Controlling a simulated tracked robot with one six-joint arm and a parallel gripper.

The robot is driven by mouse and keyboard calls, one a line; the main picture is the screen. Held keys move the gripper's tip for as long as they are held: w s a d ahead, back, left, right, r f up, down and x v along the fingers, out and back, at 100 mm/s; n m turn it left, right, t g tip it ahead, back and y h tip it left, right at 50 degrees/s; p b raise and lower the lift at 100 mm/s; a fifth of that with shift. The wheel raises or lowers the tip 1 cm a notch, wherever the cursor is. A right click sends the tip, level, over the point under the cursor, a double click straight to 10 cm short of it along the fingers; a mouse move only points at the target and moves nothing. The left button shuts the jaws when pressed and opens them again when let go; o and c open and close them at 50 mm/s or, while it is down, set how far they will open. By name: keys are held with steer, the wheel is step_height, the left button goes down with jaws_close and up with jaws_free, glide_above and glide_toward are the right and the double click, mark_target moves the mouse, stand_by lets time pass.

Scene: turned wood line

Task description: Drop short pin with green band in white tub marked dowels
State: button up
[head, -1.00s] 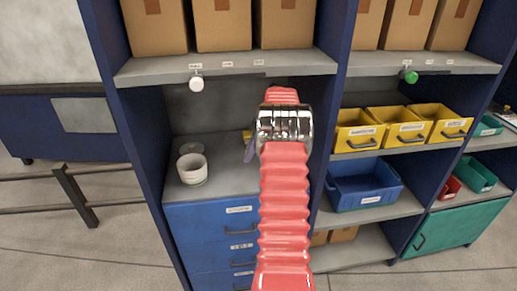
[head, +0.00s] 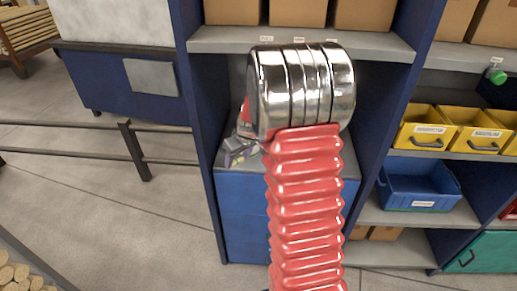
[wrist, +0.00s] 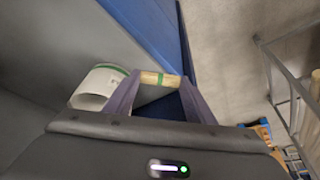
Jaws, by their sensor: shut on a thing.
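The short wooden pin with a green band (wrist: 151,77) lies crosswise between the fingertips of my gripper (wrist: 161,79) in the wrist view. My gripper is shut on it by its two ends. The white tub (wrist: 90,98) is just left of the pin and the left finger in that view, partly cut off by the finger and the gripper body. It shows a green stripe, and any wording on it is unreadable. In the head view my gripper (head: 238,150) is partly hidden behind my arm, at the shelf bay above the blue drawers. The tub is hidden there.
The blue drawer unit (head: 240,205) stands under the bay, with a shelf (head: 225,42) of cardboard boxes above. Yellow bins (head: 425,128) and a blue bin (head: 420,187) fill the bay to the right. Dark uprights flank the opening. Open floor lies left.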

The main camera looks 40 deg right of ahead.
steer(key=a+r, duration=0.2)
steer(key=a, duration=1.4)
steer(key=shift+a, duration=0.35)
steer(key=shift+a, duration=0.1)
